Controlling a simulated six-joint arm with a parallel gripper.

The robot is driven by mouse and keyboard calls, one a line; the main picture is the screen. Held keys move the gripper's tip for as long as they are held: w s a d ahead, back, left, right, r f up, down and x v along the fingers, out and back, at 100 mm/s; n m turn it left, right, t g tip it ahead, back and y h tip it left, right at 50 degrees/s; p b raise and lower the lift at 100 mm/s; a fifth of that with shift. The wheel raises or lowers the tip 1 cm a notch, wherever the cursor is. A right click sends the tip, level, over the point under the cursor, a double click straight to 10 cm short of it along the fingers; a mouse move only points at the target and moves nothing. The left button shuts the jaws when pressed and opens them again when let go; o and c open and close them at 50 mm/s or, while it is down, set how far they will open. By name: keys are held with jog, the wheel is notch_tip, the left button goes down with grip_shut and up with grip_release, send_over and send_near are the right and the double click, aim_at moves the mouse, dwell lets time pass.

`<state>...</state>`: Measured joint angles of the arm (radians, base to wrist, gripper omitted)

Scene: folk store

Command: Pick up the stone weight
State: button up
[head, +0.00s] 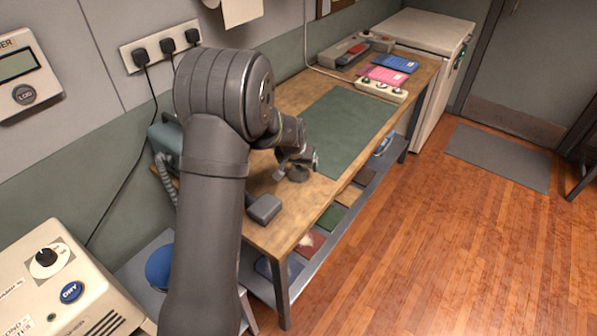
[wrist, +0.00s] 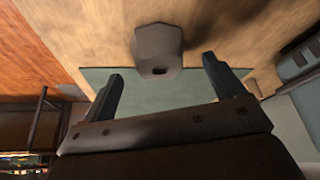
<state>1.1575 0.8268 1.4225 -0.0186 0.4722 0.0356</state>
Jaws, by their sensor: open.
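The stone weight is a dark grey, squat block with a small dark hole or recess. In the head view the stone weight (head: 298,174) sits on the bare wood of the workbench (head: 263,180), close to the near edge of the green mat. In the wrist view the stone weight (wrist: 158,45) lies just beyond the fingertips, between their lines. My gripper (head: 297,162) is open above and beside it, its two fingers spread in the wrist view (wrist: 163,66). Nothing is between the fingers, and I cannot tell whether they touch the weight.
A grey box-like object (head: 264,208) lies at the bench's near end. The green mat (head: 345,125) is mostly clear. Pink cards (head: 388,75), a blue card (head: 397,63) and a knobbed strip (head: 380,90) lie at the far end. A teal device (head: 166,142) stands by the wall.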

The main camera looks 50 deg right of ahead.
jog(key=shift+x, duration=1.4)
jog(key=shift+c, duration=0.2)
jog(key=shift+r, duration=0.1)
jog(key=c, duration=1.4)
jog(key=shift+o, duration=0.2)
